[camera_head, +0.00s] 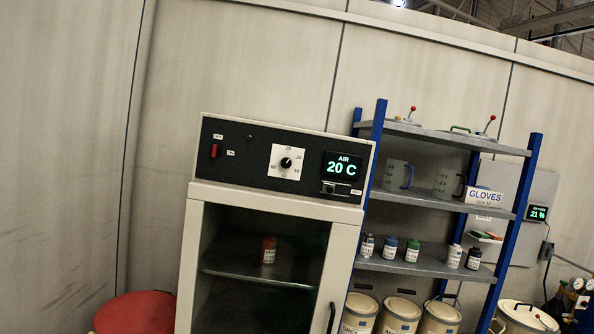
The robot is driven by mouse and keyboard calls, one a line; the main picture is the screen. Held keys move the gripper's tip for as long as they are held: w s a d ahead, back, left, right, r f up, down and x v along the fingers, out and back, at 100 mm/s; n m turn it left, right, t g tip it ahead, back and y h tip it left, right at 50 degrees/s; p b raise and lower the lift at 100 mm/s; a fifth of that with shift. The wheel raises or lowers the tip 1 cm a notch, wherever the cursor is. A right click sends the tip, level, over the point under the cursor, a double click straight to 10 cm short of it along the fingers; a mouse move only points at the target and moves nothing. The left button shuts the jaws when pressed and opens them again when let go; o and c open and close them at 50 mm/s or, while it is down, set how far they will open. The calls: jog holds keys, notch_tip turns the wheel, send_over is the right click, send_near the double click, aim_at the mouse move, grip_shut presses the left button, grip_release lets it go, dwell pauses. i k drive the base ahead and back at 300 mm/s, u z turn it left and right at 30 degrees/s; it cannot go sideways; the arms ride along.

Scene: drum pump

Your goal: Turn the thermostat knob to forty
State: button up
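The thermostat knob (286,162) is a small black knob on a white dial plate (293,172). It sits on the black control panel of a beige cabinet (345,240). Numbers ring the knob, but its exact pointing is too small to tell. To its right, a green display (342,167) reads "AIR 20 C". To its left is a red switch (214,151) between "OFF" and "ON" labels. My gripper is not in view.
A blue-framed shelving rack (437,267) with bottles, jugs and tubs stands close on the right. A red round lid (136,312) is at lower left. Another display (537,213) reads 21 %.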

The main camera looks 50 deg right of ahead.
aim_at(286, 162)
jog(key=k, duration=0.95)
jog(key=z, duration=0.6)
jog(key=i, duration=1.15)
jog(key=z, duration=0.6)
jog(key=i, duration=1.45)
jog(key=u, duration=0.3)
